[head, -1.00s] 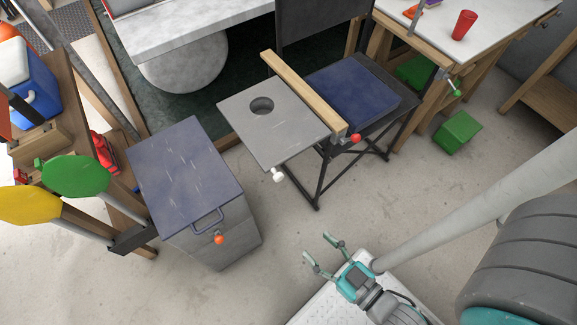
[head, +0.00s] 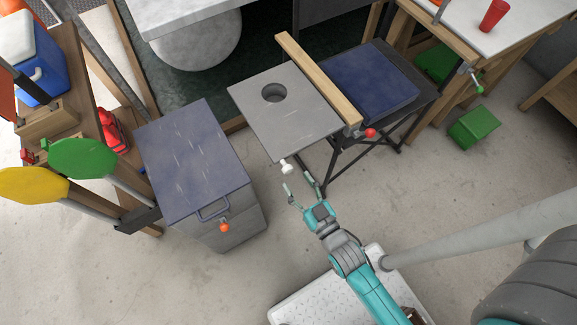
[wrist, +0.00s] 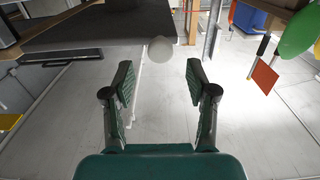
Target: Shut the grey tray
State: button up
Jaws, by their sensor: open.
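The grey tray (head: 302,118) is a flat panel with a round hole, sticking out level from the left side of a folding chair, beside its wooden armrest. A white round knob (head: 287,168) sits at the tray's near corner. My gripper (head: 297,182) is open and empty, just in front of the knob and apart from it. In the wrist view the knob (wrist: 160,48) shows beyond and between the open fingertips of my gripper (wrist: 158,75), and the tray (wrist: 105,25) is a dark slab at the upper left.
The chair has a blue seat (head: 370,82) and a red knob (head: 370,132) on its armrest (head: 318,78). A blue-topped grey box (head: 193,160) with an orange knob stands to the left. Green and yellow paddles (head: 82,158) are at the far left. The floor near my gripper is clear.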

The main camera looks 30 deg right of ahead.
aim_at(289, 171)
jog(key=shift+w, duration=2.9)
grip_shut()
